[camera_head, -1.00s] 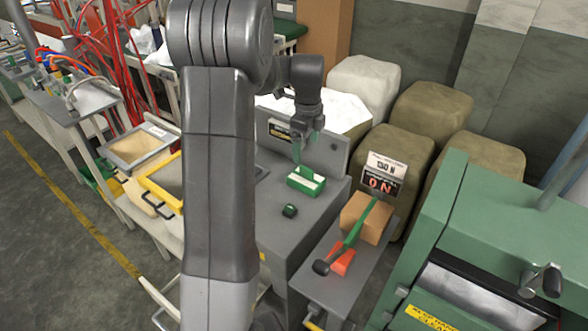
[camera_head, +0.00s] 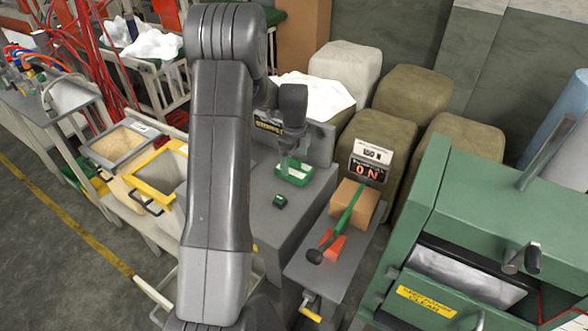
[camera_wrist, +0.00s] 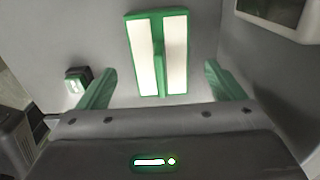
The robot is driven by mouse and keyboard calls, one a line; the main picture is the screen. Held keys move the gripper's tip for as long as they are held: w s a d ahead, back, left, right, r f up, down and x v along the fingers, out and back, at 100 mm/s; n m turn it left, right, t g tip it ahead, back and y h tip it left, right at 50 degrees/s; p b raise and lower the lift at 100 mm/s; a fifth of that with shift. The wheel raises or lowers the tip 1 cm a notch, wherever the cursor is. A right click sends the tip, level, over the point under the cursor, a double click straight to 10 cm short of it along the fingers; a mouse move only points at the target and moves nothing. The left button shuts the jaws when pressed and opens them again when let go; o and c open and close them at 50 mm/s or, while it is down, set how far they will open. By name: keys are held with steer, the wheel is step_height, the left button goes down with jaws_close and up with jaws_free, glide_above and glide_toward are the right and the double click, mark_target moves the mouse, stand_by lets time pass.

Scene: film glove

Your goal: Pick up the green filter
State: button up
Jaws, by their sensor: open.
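The green filter (camera_head: 293,174) is a green rectangular frame with pale panels and a green middle bar. It lies on the grey bench top (camera_head: 262,222). In the wrist view the filter (camera_wrist: 175,55) is ahead of my gripper, its bar roughly centred between the two green fingers. My gripper (camera_head: 288,158) is above the filter in the head view, pointing down. In the wrist view my gripper (camera_wrist: 155,85) has its fingers spread wide with nothing between the tips. Whether the fingers reach down to the filter's height cannot be told.
A small dark green block (camera_head: 280,201) sits on the bench in front of the filter. To the right are a green-handled lever (camera_head: 345,215) and a cardboard-coloured box (camera_head: 360,198). A green machine (camera_head: 480,230) stands far right; yellow-rimmed bin (camera_head: 158,172) at left.

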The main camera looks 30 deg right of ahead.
mark_target(294, 158)
steer(key=shift+w+f+p, duration=0.15)
steer(key=shift+f+p, duration=0.15)
steer(key=shift+f, duration=1.25)
steer(key=c, duration=1.1)
